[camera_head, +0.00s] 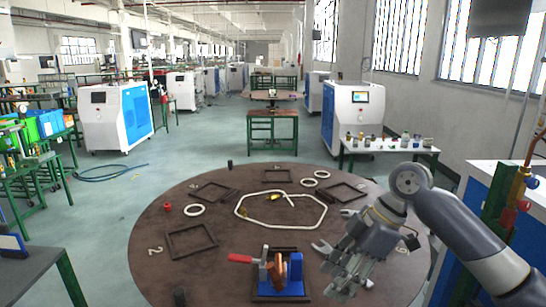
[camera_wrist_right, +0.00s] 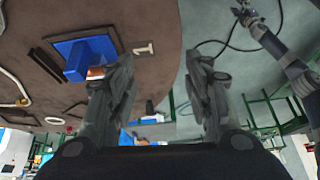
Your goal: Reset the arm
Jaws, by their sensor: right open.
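My right arm (camera_head: 455,225) comes in from the right edge of the head view and reaches over the round brown table (camera_head: 155,250). My right gripper (camera_head: 328,270) is open, with nothing between its fingers, to the right of a blue fixture (camera_head: 295,268) with a red handle. In the right wrist view my right gripper (camera_wrist_right: 157,62) shows its two fingers wide apart. A grey arm (camera_wrist_right: 285,50), seemingly my left one, shows at the top right there; its jaws are too small to read. My left arm is not in the head view.
On the table lie dark square frames (camera_head: 192,240), a pale looped tube (camera_head: 237,212), white rings (camera_head: 194,210) and a small red part (camera_head: 168,207). A side table (camera_head: 390,147) with small parts stands behind at the right. The table's left part has bare room.

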